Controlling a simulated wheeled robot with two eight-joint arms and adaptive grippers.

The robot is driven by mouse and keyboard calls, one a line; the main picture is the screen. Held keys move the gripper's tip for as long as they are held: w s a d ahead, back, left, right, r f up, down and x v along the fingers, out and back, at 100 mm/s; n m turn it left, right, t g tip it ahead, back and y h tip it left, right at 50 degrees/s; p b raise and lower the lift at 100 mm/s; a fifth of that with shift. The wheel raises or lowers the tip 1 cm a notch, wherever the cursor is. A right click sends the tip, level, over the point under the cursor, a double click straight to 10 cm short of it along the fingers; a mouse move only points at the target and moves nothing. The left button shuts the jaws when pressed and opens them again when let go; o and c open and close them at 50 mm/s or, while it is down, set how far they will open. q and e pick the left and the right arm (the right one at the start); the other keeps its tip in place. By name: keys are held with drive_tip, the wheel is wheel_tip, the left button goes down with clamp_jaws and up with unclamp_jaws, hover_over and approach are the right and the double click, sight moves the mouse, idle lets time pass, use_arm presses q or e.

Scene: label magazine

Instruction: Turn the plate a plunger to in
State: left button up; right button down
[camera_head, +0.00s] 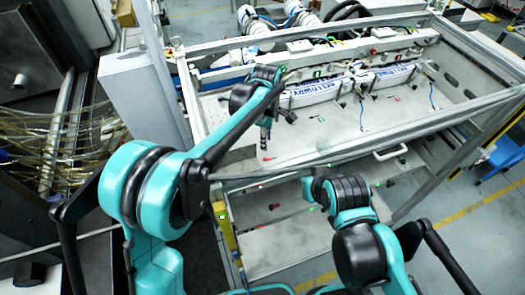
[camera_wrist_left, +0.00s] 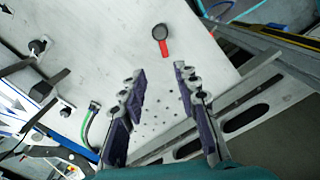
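A plunger (camera_wrist_left: 162,38) with a dark round knob and a red stem stands out on a pale plate (camera_wrist_left: 95,25) in the left wrist view. My left gripper (camera_wrist_left: 158,78) is open and empty, its two purple-padded fingers spread, with the plunger ahead of and between the fingertip lines, apart from them. In the head view my left gripper (camera_head: 266,132) points down over the left part of the machine's pale surface, beside a small red part (camera_head: 268,158). I cannot read any plate letter. My right gripper (camera_head: 309,190) is low at the machine's front, its fingers too small to judge.
A metal frame bar (camera_head: 340,152) and a white handle (camera_head: 390,152) run along the machine's front. A lower shelf (camera_head: 285,245) carries another red-and-dark knob (camera_head: 274,206). A slotted rail (camera_wrist_left: 240,115) lies right of my left fingers.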

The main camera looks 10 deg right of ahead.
sight(267, 159)
use_arm(q)
drive_tip(key=f, duration=0.5)
drive_tip(key=f+p, duration=0.1)
drive_tip(key=f, duration=0.2)
drive_tip(key=shift+s+d+f, duration=0.15)
drive_tip(key=shift+s+d, duration=0.05)
drive_tip(key=shift+s, duration=0.2)
clamp_jaws()
